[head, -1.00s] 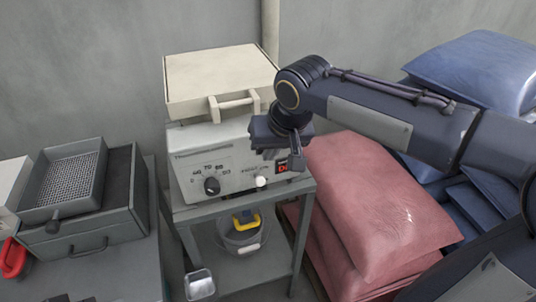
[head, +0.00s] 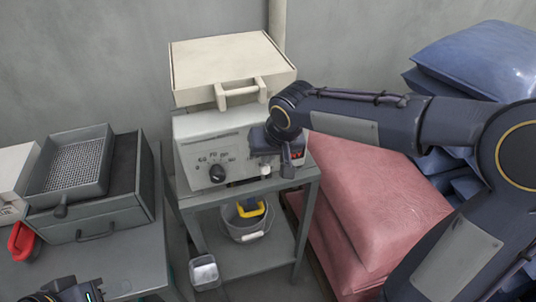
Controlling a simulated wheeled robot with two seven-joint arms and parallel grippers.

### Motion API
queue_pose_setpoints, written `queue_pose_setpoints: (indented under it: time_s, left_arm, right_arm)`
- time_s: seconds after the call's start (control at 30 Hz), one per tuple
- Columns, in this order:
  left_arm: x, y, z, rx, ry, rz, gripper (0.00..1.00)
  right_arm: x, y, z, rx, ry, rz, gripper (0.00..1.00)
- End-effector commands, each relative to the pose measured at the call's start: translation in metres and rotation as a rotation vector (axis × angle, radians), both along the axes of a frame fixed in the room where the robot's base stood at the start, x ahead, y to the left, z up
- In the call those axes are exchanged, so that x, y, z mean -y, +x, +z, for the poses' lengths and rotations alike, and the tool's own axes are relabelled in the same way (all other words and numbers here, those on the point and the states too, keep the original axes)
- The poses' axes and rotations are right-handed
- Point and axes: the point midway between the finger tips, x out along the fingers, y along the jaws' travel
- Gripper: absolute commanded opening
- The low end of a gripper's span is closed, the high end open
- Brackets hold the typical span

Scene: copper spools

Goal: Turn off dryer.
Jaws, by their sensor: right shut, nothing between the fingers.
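The dryer (head: 190,150) is a pale box with a raised cream lid (head: 215,68) and a front handle, on a grey metal stand. Its front panel has a black dial (head: 217,173) with a printed scale and a small white knob (head: 266,170). A red display (head: 298,154) is mostly hidden behind my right gripper. My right gripper (head: 288,172) is shut and empty in front of the panel's right part, just right of the white knob; I cannot tell if it touches. Part of my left gripper (head: 72,292) shows at the bottom left edge; its fingers are unclear.
A grey bucket (head: 245,228) with a yellow item stands on the stand's lower shelf. Left is a table with a sieve box (head: 80,170) and a red object (head: 22,242). Pink (head: 365,205) and blue sacks (head: 480,60) lie right.

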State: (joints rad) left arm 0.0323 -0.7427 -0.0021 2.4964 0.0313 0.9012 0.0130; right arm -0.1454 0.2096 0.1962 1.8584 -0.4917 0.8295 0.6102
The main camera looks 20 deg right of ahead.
Motion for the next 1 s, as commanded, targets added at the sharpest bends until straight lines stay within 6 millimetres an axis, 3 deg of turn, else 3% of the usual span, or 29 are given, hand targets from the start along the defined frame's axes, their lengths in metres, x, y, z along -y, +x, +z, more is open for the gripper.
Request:
queue_pose_setpoints:
  time_s: [0.57,0.77,1.0]
  left_arm:
    - [0.000,0.000,-0.047,0.000,0.000,0.000,0.36]
    - [0.000,0.000,-0.094,0.000,0.000,0.000,0.36]
    - [0.000,0.000,-0.170,0.000,0.000,0.000,0.36]
  right_arm:
    - [0.000,-0.007,-0.011,0.113,0.005,0.001,0.00]
    - [0.000,-0.014,-0.023,0.219,0.009,0.001,0.00]
    - [0.000,-0.024,-0.037,0.405,0.014,0.001,0.00]
